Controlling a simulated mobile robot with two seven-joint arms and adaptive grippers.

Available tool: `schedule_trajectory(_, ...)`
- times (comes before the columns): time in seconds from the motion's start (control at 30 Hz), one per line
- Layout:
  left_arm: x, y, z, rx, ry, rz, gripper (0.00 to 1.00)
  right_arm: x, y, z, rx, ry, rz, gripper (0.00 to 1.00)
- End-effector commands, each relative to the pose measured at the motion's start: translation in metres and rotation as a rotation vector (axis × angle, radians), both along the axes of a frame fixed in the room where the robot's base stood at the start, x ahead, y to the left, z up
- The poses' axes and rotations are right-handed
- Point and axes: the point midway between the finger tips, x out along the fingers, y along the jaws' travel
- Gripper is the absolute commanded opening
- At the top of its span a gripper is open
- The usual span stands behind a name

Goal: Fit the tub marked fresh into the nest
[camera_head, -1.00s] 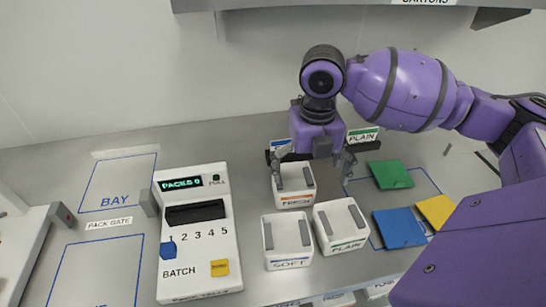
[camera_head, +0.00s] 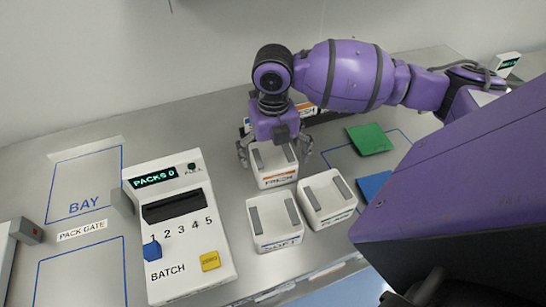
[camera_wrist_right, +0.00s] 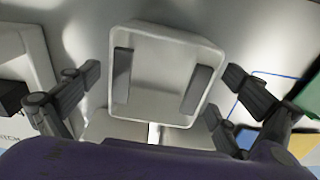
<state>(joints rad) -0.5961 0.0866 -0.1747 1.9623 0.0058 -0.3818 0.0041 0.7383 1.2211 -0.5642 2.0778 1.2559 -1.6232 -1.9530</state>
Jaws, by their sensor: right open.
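The tub marked fresh (camera_head: 276,180) is a white open box with an orange label and two grey strips inside. It stands upright on the grey table behind the tub marked soft (camera_head: 274,243) and the tub marked plain (camera_head: 328,220). My right gripper (camera_head: 274,151) is open above the fresh tub, with fingers to its left and right. In the right wrist view a white tub (camera_wrist_right: 150,108) lies between the spread fingers (camera_wrist_right: 163,76), with gaps on both sides. A sign reading fresh (camera_head: 306,108) is partly hidden behind my right gripper. I cannot make out the nest. My left gripper is out of view.
A white batch counter (camera_head: 178,225) reading "PACKS 0" stands left of the tubs. Green (camera_head: 369,139) and blue (camera_head: 373,186) squares lie to the right. My right arm covers the right side. The blue-outlined bay (camera_head: 85,184) at left is empty.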

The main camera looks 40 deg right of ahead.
Motion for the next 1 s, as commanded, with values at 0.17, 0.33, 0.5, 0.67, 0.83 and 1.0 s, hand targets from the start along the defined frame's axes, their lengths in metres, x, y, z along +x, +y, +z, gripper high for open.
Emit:
schedule_trajectory(0.17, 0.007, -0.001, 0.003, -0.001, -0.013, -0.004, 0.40, 0.000, 0.000, 0.000, 0.000, -0.001, 0.000, 1.00)
schedule_trajectory(0.33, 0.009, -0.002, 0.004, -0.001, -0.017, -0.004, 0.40, 0.000, 0.000, 0.000, 0.000, -0.001, 0.000, 0.82)
schedule_trajectory(0.5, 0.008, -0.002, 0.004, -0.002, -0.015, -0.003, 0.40, 0.000, 0.000, 0.000, 0.000, -0.001, 0.000, 0.59)
schedule_trajectory(0.67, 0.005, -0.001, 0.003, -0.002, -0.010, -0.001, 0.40, 0.000, 0.000, 0.000, 0.000, -0.001, 0.000, 0.51)
schedule_trajectory(0.83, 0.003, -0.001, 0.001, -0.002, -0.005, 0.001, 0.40, 0.000, 0.000, 0.001, 0.000, -0.001, 0.000, 0.51)
schedule_trajectory(1.0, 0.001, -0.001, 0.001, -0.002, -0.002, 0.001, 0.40, 0.001, 0.000, 0.012, 0.000, -0.002, 0.000, 0.51)
